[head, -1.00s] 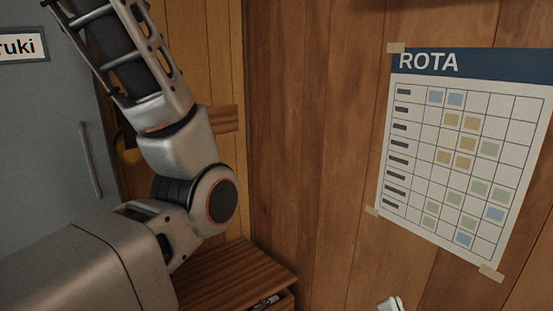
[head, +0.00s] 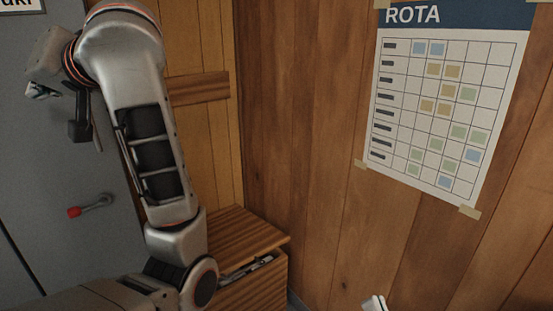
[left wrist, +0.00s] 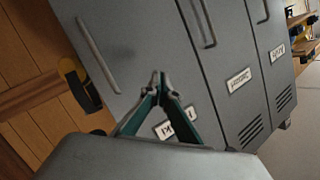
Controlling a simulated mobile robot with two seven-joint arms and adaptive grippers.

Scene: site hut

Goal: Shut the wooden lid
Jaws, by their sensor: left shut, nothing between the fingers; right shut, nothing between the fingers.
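The wooden lid (head: 232,235) sits raised a little on a wooden box (head: 255,292) at the lower middle of the head view. A dark gap shows under its front edge, with some items inside. My left arm crosses in front of the lid's left part and hides it. My left gripper (head: 42,92) is up at the far left, before the grey locker and well away from the lid. In the left wrist view its teal fingers (left wrist: 160,82) are closed together and empty. Only a pale tip of my right gripper (head: 375,303) shows at the bottom edge, right of the box.
Grey lockers (left wrist: 150,45) with handles and name labels stand at the left. A red-ended lever (head: 90,207) is on the locker front. A yellow and black item (left wrist: 80,85) hangs by the wooden wall. A rota sheet (head: 445,100) is taped to the right wall.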

